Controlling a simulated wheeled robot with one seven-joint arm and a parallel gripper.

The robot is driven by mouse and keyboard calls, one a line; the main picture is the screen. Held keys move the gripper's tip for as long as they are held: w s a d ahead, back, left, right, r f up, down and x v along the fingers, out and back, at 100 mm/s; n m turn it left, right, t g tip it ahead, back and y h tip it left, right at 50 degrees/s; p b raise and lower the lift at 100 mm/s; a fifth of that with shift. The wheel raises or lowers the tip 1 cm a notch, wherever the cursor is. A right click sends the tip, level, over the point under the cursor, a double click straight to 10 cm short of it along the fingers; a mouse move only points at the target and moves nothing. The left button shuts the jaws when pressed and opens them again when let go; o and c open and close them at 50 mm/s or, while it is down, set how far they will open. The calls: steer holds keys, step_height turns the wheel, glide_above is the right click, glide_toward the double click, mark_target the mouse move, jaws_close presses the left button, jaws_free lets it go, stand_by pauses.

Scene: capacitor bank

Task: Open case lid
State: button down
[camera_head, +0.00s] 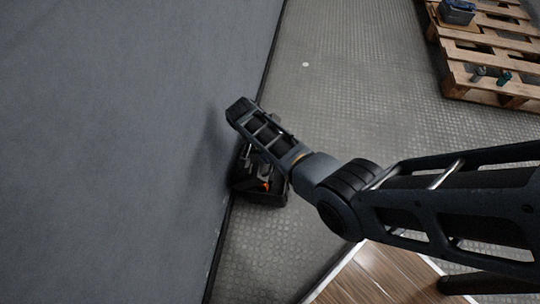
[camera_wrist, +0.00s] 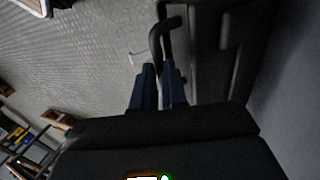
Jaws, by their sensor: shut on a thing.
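A small dark case (camera_head: 260,197) sits on the floor against the foot of a grey wall, partly hidden under my arm in the head view. Orange and grey items show inside it, so its inside is at least partly exposed. In the wrist view, the blue fingers of my gripper (camera_wrist: 160,82) are closed around a black, hooked handle (camera_wrist: 166,33). A dark ribbed panel (camera_wrist: 212,55), seemingly part of the case, stands just right of the fingers. The lid's exact angle cannot be told, and the fingers are hidden in the head view.
The grey wall (camera_head: 110,120) rises close on the left of the case. A wooden pallet (camera_head: 490,65) with several items lies at the upper right. The textured floor (camera_head: 345,75) between is mostly clear. A wood-topped surface (camera_head: 375,278) is at the bottom.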

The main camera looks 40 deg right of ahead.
steer(key=shift+a+f, duration=0.1)
stand_by(0.7)
steer(key=c, duration=1.2)
jaws_free()
steer(key=shift+o, duration=0.2)
